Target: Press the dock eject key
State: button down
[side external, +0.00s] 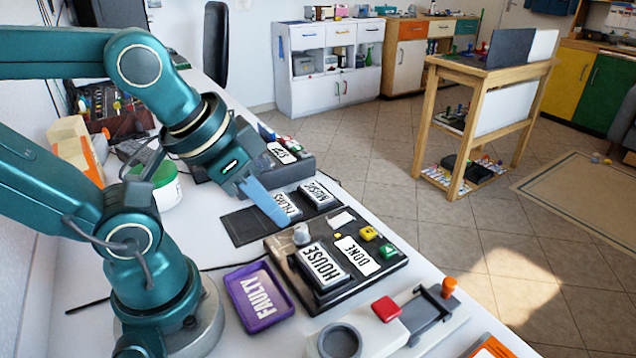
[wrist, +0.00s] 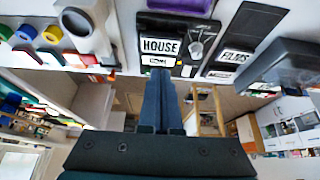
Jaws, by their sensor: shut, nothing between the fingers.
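The dock is a black board (side external: 284,257) on the white table. A block labelled HOUSE (side external: 322,265) sits in it, and also shows in the wrist view (wrist: 160,46). The board carries a white DONE plate (side external: 357,256), a grey knob (side external: 301,235), a yellow key (side external: 369,233) and a green key (side external: 388,251). I cannot read which one is the eject key. My gripper (side external: 284,221) is shut and empty, its blue fingers slanting down above the table beside the board's far left corner. They partly cover a FILMS label (side external: 291,208). Contact is not visible.
A purple FAULTY tray (side external: 259,297) lies left of the dock. A grey device with a red key (side external: 386,309) and an orange knob (side external: 449,284) stands in front. A MUSIC block (side external: 317,194) lies behind. The table's right edge runs close to the dock.

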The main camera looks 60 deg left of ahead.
jog(key=w+a+r+m+t+y, duration=0.1)
jog(key=w+a+r+m+t, duration=0.3)
jog(key=w+m, duration=0.3)
jog(key=w+a+r+m+t+y, duration=0.2)
jog(key=w+r+m+t, duration=0.25)
jog(key=w+m, duration=0.25)
jog(key=w+d+f+m+g+h, duration=0.1)
jog(key=w+f+m+g+h, duration=0.1)
jog(key=f+m, duration=0.3)
jog(key=w+d+f+m+g+h, duration=0.2)
jog(key=f+m, duration=0.4)
jog(key=m, duration=0.5)
jog(key=shift+m+g+h, duration=0.3)
jog(key=shift+g+h, duration=0.35)
jog(key=shift+h, duration=0.25)
jog(key=shift+d+f, duration=0.1)
